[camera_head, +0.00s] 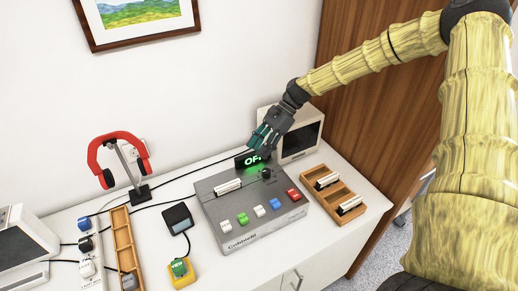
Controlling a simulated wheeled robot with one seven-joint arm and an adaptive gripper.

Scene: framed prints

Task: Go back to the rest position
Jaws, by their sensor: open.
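My gripper (262,142) hangs over the back of a grey control box (245,212), in front of a small display with green lit letters (252,159). Its fingers are open and I see nothing between them. The fingertips are near a dark knob (266,173) on the box; I cannot tell whether they touch it. My arm reaches in from the right side of the view. The box carries a row of coloured buttons along its front and a white part in a slot at its back left.
Right of the box are a wooden tray (322,205) and a small monitor (302,137). Left are a red headset on a stand (139,180), a dark device (177,217), a yellow block (182,272), a long wooden tray (122,240) and cables. A framed picture (140,20) hangs above.

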